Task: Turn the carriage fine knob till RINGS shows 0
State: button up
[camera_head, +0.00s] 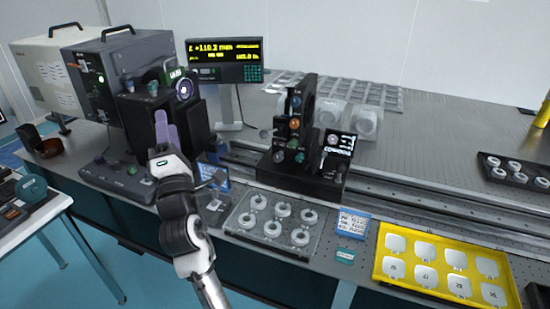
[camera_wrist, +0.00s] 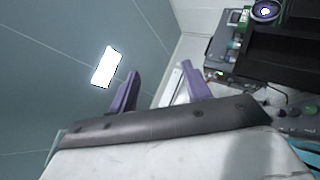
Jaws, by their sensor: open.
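A black carriage (camera_head: 297,165) with several knobs and small colored parts stands on the rail in the middle of the bench. Its right side bears a small screen (camera_head: 338,146) with text too small to read surely. I cannot tell which knob is the fine knob, nor find a legible RINGS value. My gripper (camera_head: 164,128), with purple fingers, is raised in front of the black unit at left, well left of the carriage. The wrist view shows its fingers (camera_wrist: 157,85) apart with nothing between them.
A yellow-text readout (camera_head: 224,58) stands behind, showing about +110.2 mm. Black and beige boxes (camera_head: 110,80) stand at left. A clear tray of rings (camera_head: 240,215), a small card (camera_head: 353,224) and a yellow tray (camera_head: 385,228) line the front. The right rail looks clear.

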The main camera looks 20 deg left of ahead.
jog(key=w+d+f+n+h, duration=0.35)
jog(key=w+f+h, duration=0.35)
jog(key=w+f, duration=0.25)
jog(key=n+g+h+p, duration=0.2)
jog(key=n+h, duration=0.5)
jog(key=h, duration=0.2)
send_near(277, 159)
jog(key=w+p, duration=0.1)
jog(key=w, duration=0.3)
jog(key=w+p, duration=0.1)
jog(key=w, duration=0.4)
jog(key=shift+w+d+f, duration=0.15)
jog(key=shift+w+d, duration=0.05)
jog(key=shift+d, duration=0.05)
jog(key=c, duration=1)
jog(key=shift+m, duration=0.35)
